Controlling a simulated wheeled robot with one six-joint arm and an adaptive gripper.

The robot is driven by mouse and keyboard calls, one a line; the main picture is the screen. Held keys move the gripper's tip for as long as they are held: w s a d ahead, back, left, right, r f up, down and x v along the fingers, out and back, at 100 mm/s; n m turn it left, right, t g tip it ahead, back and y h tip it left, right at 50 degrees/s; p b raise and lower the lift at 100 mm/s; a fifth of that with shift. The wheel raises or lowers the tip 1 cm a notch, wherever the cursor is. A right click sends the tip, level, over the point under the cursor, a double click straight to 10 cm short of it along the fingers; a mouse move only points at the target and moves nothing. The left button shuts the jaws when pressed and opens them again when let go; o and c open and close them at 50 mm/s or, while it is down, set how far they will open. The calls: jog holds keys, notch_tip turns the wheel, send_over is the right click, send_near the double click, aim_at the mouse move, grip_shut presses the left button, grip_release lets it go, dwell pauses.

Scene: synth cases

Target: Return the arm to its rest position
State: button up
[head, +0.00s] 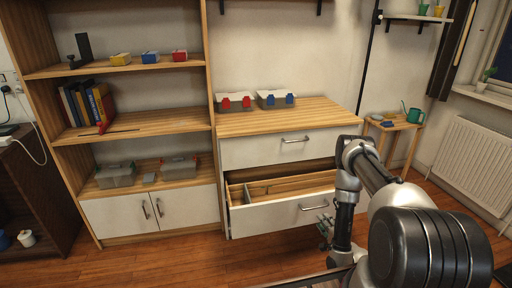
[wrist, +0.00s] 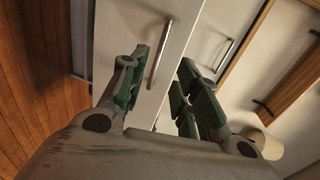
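My arm reaches down from the right in the head view, and my gripper (head: 326,228) is low in front of the open lower drawer (head: 270,216). In the wrist view my gripper (wrist: 163,82) has its green-padded fingers spread apart, with nothing held between them. A metal bar handle (wrist: 160,54) on a white front shows between and beyond the fingers. In the head view the lower drawer's handle (head: 314,207) is just above the gripper. I cannot tell whether a finger touches the drawer front.
The upper drawer (head: 265,150) is shut. Bins with red clips (head: 235,102) and blue clips (head: 276,99) stand on the cabinet top. A small wooden table (head: 393,124) with a watering can (head: 413,115) stands right of the arm. The floor (head: 190,262) at front left is clear.

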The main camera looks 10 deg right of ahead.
jog(key=s+f+n+g, duration=0.8)
jog(key=s+f+g, duration=0.3)
jog(key=s, duration=0.2)
jog(key=s+r+n+g, duration=0.2)
jog(key=r+n+g, duration=0.15)
jog(key=r, duration=1.35)
jog(key=s+r+n+g, duration=0.3)
jog(key=r+g, duration=0.1)
jog(key=r, duration=1.2)
jog(key=s+a+r+n+t, duration=0.1)
jog(key=s+a+r+t, duration=0.1)
jog(key=r, duration=0.9)
jog(key=s+a+r+n+t, duration=0.1)
jog(key=s+a+r+t, duration=0.2)
jog(key=r, duration=0.8)
jog(key=s+a+r+n+t, duration=0.1)
jog(key=s+a+r+t, duration=0.1)
jog(key=s+r, duration=0.4)
notch_tip(320, 180, up, 6)
jog(key=shift+a+f+h, duration=0.1)
jog(key=shift+a+h, duration=0.2)
jog(key=shift+a, duration=0.5)
